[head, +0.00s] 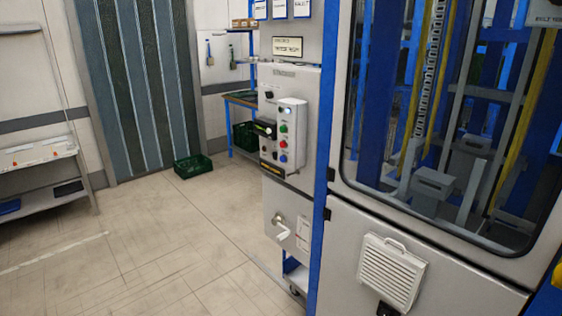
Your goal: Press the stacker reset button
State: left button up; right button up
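A grey control box (291,138) is mounted on the front of a grey cabinet, near the middle of the head view. It carries a column of small round controls: a pale lit one (289,110) at the top, a green one (283,127), a red one (282,143) and a blue one (283,158). Their labels are too small to read, so I cannot tell which is the stacker reset. A black part (264,128) sticks out at the box's left side. Neither of my grippers is in view.
The stacker machine (440,110), with a large window in a grey frame, fills the right side. A vent grille (393,270) sits low on its panel. A green crate (193,166) is on the floor farther back. The tiled floor (140,250) at left is clear.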

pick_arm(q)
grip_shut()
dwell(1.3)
